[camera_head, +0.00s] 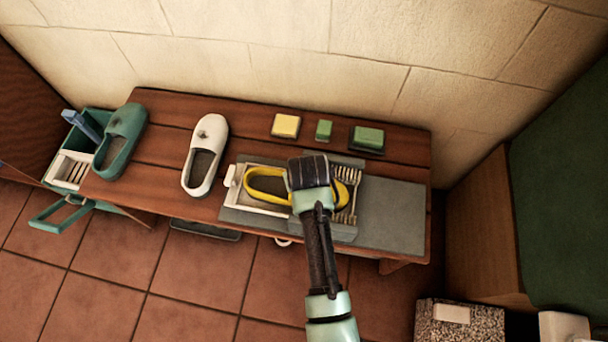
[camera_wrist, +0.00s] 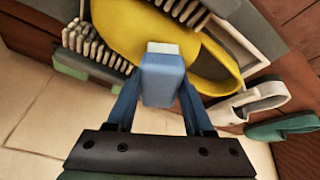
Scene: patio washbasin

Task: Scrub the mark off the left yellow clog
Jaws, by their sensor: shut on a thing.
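The yellow clog (camera_head: 262,184) lies on its side or back in a white cradle (camera_head: 234,188) on the bench, its opening partly visible. It fills the upper middle of the wrist view (camera_wrist: 120,28). My gripper (camera_wrist: 160,85) is over the clog and covers its right part in the head view. Its fingers are shut on a blue block-like thing (camera_wrist: 163,82) with a pale far end (camera_wrist: 162,48). That end overlaps the clog's yellow side in the wrist view; I cannot tell whether they touch. No mark shows on the visible yellow surface.
A white clog (camera_head: 208,135), green clog (camera_head: 122,140) and green caddy (camera_head: 92,122) holding a blue-handled thing (camera_head: 82,125) are left. Yellow (camera_head: 285,125) and green sponges (camera_head: 323,130) lie behind.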

